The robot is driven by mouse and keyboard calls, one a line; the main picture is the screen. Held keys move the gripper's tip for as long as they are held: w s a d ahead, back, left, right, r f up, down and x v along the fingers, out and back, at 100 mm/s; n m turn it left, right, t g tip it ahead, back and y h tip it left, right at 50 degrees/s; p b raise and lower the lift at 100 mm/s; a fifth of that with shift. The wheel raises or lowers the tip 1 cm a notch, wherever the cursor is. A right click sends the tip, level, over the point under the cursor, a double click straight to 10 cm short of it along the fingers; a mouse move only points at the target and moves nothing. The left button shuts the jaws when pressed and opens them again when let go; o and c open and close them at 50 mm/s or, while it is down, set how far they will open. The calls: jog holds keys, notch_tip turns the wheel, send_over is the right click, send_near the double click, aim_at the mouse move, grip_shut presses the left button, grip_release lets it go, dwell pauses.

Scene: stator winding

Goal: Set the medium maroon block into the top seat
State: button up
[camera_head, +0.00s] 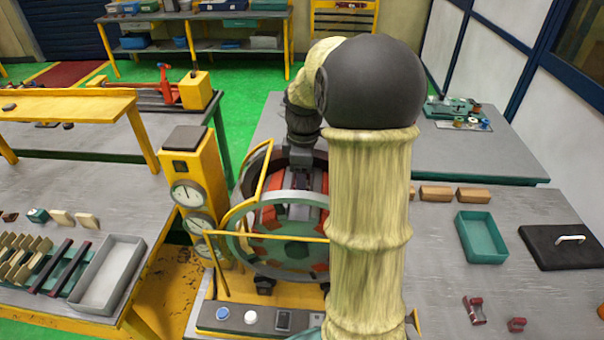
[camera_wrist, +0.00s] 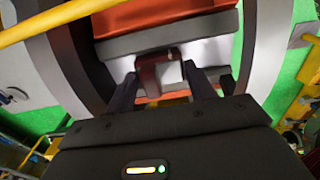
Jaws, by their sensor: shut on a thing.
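The stator (camera_head: 285,215) is a round ring with a teal front face and orange-red segments inside, standing at the centre of the head view. My gripper (camera_wrist: 160,82) is shut on a maroon block (camera_wrist: 156,70), which shows between the two dark fingers in the wrist view. The block is at a pale grey surface (camera_wrist: 208,50) inside the ring, below an orange segment (camera_wrist: 170,18). I cannot tell whether it touches that surface. In the head view my gripper (camera_head: 309,180) reaches into the upper part of the ring; the held block cannot be made out there.
Yellow rails (camera_head: 275,237) cross the stator's front. A yellow gauge post (camera_head: 192,180) stands close on its left. The right table holds a teal tray (camera_head: 481,238), a black lid (camera_head: 562,248), tan blocks (camera_head: 436,193) and small maroon pieces (camera_head: 474,311). My arm hides the stator's right side.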

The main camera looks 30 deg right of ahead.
jog(key=o, duration=1.5)
jog(key=shift+f, duration=0.1)
notch_tip(320, 180, up, 18)
jog(key=shift+s+d+f+b, duration=0.15)
jog(key=shift+f+b, duration=0.1)
jog(key=shift+b, duration=0.9)
